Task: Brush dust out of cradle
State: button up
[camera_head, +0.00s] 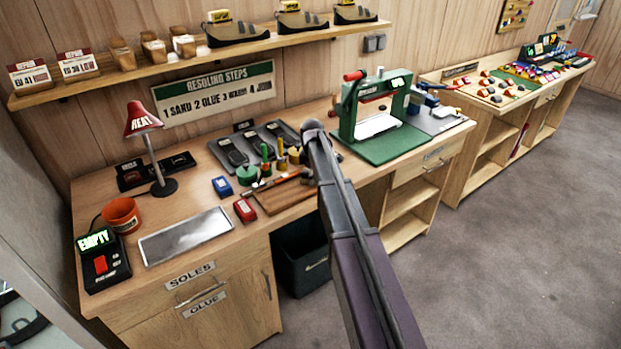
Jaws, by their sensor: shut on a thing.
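A green press (364,105) with a red-ended handle stands on a green base at the right of the workbench. A white piece (377,125) sits under its head; it may be the cradle, but I cannot be sure. No dust can be made out at this size. Slim tools lie by a wooden board (278,198) mid-bench; I cannot tell whether one is a brush. My arm rises through the middle of the view, and its upper end covers part of the bench left of the press. My gripper does not show, nor does anything it holds.
A grey tray (216,152) with dark soles, small pots, a blue box (222,187) and a red box (245,210) crowd the bench. A red lamp (143,120), an orange cup (121,215) and a metal plate (187,235) are left. A shelf (160,75) overhangs the back.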

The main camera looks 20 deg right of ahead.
jog(key=shift+r+p, duration=3)
jog(key=shift+r, duration=0.05)
jog(key=shift+r+p, duration=1.5)
jog(key=shift+p, duration=0.05)
jog(key=shift+a+f, duration=0.15)
jog(key=shift+a+f+b, duration=0.1)
jog(key=shift+f+b, duration=0.2)
jog(key=shift+b, duration=0.15)
jog(key=shift+f, duration=0.1)
jog(key=shift+d, duration=0.25)
